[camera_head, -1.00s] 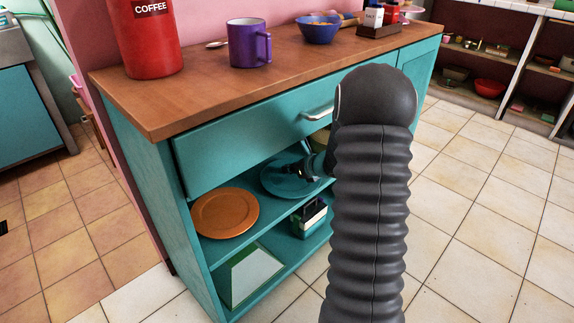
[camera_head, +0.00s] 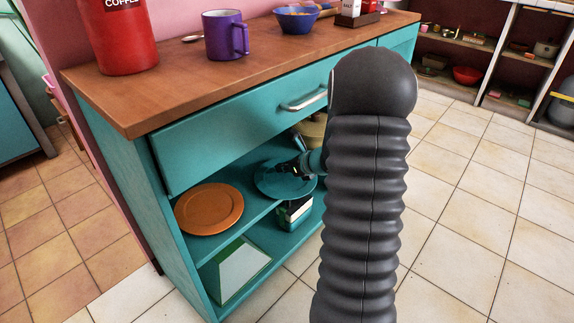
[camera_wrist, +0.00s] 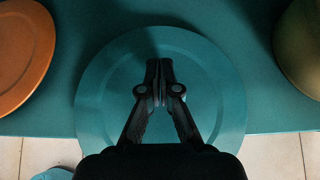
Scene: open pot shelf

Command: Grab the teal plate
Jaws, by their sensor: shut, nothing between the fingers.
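The teal plate (camera_head: 268,181) lies on the upper open shelf of the teal cabinet, to the right of an orange plate. In the wrist view the teal plate (camera_wrist: 205,85) fills the middle, and its near edge reaches past the shelf's front edge. My gripper (camera_wrist: 159,68) is over the plate with its two fingertips together and nothing between them. I cannot tell whether the tips touch the plate.
The orange plate (camera_head: 209,209) lies left on the same shelf. An olive pot (camera_head: 312,130) stands behind right, close by. The drawer (camera_head: 240,130) overhangs the shelf. A box (camera_head: 293,213) stands below. The countertop holds a purple mug (camera_head: 225,35) and a red canister (camera_head: 122,40).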

